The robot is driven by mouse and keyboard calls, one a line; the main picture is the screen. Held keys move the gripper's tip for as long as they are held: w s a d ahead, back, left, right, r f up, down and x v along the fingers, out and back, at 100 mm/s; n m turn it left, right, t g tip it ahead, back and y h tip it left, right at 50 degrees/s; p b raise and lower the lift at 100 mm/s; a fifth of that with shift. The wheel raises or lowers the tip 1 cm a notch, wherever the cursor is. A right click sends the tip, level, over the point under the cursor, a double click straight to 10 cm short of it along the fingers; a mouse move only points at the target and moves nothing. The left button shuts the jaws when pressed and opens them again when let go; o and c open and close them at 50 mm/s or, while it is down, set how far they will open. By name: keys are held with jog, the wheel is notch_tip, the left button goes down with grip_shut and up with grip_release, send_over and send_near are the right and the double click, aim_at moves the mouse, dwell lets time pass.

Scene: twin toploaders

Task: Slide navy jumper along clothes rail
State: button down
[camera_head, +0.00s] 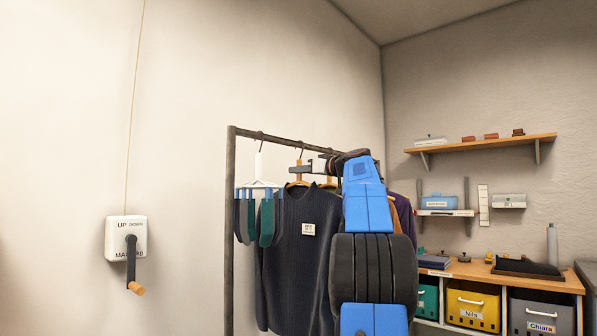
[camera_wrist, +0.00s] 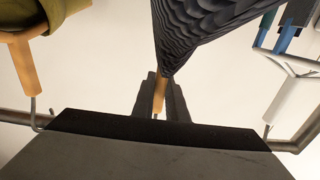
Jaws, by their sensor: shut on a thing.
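The navy jumper (camera_head: 290,250) hangs from a wooden hanger (camera_head: 298,183) on the dark metal clothes rail (camera_head: 275,138). A small white tag is on its chest. My gripper (camera_head: 303,169) is at the hanger's neck, just under the rail. In the wrist view the fingers of my gripper (camera_wrist: 161,98) are shut on the upright wooden neck of the hanger (camera_wrist: 159,92). The dark ribbed jumper (camera_wrist: 195,35) shows beyond them, and the rail (camera_wrist: 295,142) shows at both sides. My blue and black arm hides the rail's right part and some garments.
A white hanger (camera_head: 262,184) with green and grey socks hangs left of the jumper. A purple garment (camera_head: 403,215) shows right of my arm. An olive garment (camera_wrist: 60,12) on a wooden hanger is at the wrist view's left. A crank box (camera_head: 126,238) is on the left wall.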

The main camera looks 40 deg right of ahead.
jog(key=c, duration=1.7)
grip_release()
jog(key=s, duration=0.5)
jog(key=s+d, duration=0.1)
jog(key=s, duration=1.1)
jog(key=shift+s+d, duration=0.15)
jog(key=shift+d, duration=0.05)
jog(key=shift+s, duration=0.1)
jog(key=shift+s+d, duration=0.2)
jog(key=shift+s, duration=2.25)
jog(key=shift+s+d, duration=0.2)
jog(key=shift+s, duration=2.25)
